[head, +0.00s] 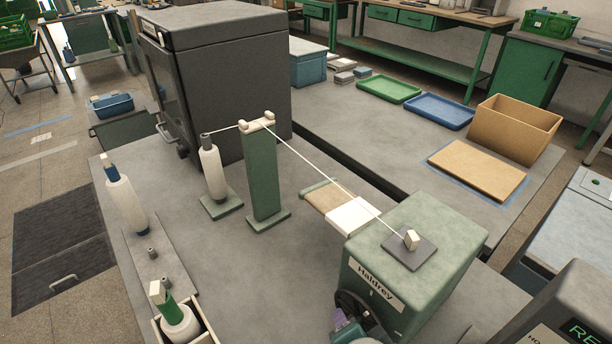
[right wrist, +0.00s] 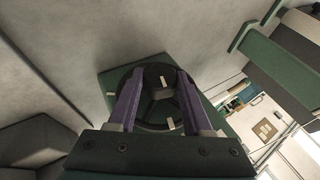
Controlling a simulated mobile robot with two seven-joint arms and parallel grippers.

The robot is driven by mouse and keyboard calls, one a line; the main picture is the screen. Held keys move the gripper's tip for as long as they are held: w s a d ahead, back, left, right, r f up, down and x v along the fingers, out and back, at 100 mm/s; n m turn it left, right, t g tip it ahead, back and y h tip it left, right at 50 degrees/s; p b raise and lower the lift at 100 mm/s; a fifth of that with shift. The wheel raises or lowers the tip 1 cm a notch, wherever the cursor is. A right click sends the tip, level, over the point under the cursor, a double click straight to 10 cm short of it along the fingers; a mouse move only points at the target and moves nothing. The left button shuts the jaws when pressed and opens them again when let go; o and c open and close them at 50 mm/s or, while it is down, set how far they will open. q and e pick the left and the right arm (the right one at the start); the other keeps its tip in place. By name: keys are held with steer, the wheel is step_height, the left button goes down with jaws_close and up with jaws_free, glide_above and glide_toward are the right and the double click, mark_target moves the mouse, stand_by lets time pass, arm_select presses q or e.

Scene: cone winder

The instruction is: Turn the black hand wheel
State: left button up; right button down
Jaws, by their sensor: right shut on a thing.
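My right gripper (head: 349,334) is at the wheel, with a purple finger showing. In the right wrist view, the spoked wheel (right wrist: 162,92) lies between the two purple fingers of the right gripper (right wrist: 153,84), which are shut on it with a wide gap between them. The exact contact points are hard to see. My left gripper is in neither view.
A white thread runs from a cone (head: 213,173) over a green post (head: 262,175) to a guide (head: 411,239) on the box. Another cone (head: 126,204) and a wooden box (head: 203,336) stand at the left.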

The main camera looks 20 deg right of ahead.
steer(key=shift+w+d+g+h, duration=0.1)
steer(key=shift+w+g+h, duration=0.2)
steer(key=shift+g, duration=0.5)
steer(key=shift+s+n+g+b, duration=0.1)
steer(key=shift+n+g+b, duration=0.2)
steer(key=shift+g+b, duration=0.1)
steer(key=shift+r, duration=0.1)
steer(key=shift+c, duration=1.6)
jaws_free()
steer(key=p+v, duration=1)
